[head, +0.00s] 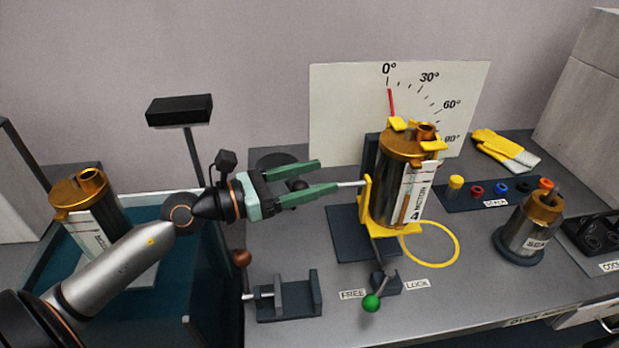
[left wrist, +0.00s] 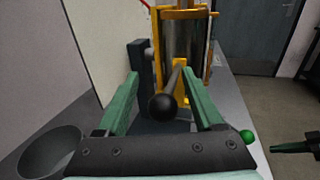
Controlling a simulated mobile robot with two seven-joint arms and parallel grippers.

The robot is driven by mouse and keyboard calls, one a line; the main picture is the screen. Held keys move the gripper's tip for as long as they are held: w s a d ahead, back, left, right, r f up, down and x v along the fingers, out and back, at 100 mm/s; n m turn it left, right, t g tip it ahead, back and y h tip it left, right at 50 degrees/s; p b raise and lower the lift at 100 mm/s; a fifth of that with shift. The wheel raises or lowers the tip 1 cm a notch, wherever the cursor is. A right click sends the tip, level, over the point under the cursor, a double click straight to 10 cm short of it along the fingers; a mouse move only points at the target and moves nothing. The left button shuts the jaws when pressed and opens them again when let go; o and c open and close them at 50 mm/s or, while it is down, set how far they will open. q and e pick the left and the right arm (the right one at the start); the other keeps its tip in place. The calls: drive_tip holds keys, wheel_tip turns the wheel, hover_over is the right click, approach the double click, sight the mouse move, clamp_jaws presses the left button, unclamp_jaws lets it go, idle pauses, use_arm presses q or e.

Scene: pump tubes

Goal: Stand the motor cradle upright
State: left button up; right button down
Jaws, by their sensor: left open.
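The motor cradle (head: 366,205) is yellow, holds a steel motor cylinder (head: 396,185) and stands about upright. The red pointer (head: 391,103) on the dial board is near 0°. A metal handle bar runs left from the cradle and ends in a black knob (head: 297,184); the knob also shows in the left wrist view (left wrist: 162,107). My left gripper (head: 328,176) is open, its green fingers on either side of the bar, with a gap to each. The green-balled lever (head: 371,302) hangs between the FREE and LOCK labels. A dark green-and-black part (left wrist: 296,147), possibly my right gripper, shows at the right edge.
A second motor (head: 88,205) stands at the left. A yellow ring (head: 431,245) lies right of the cradle. A motor-like can (head: 531,225), coloured caps (head: 500,188) and gloves (head: 505,150) are on the right. A dark bracket (head: 290,297) sits at the front left.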

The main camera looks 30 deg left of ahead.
sight(294, 184)
use_arm(q)
drive_tip(key=shift+s, duration=0.1)
drive_tip(key=shift+s+a+f, duration=0.1)
drive_tip(key=shift+s+a, duration=0.1)
drive_tip(key=shift+a, duration=0.05)
drive_tip(key=b+v, duration=0.2)
drive_tip(key=v, duration=0.3)
drive_tip(key=shift+s+a, duration=0.35)
drive_tip(key=shift+s, duration=0.15)
drive_tip(key=shift+s+a, duration=0.15)
drive_tip(key=shift+s, duration=0.05)
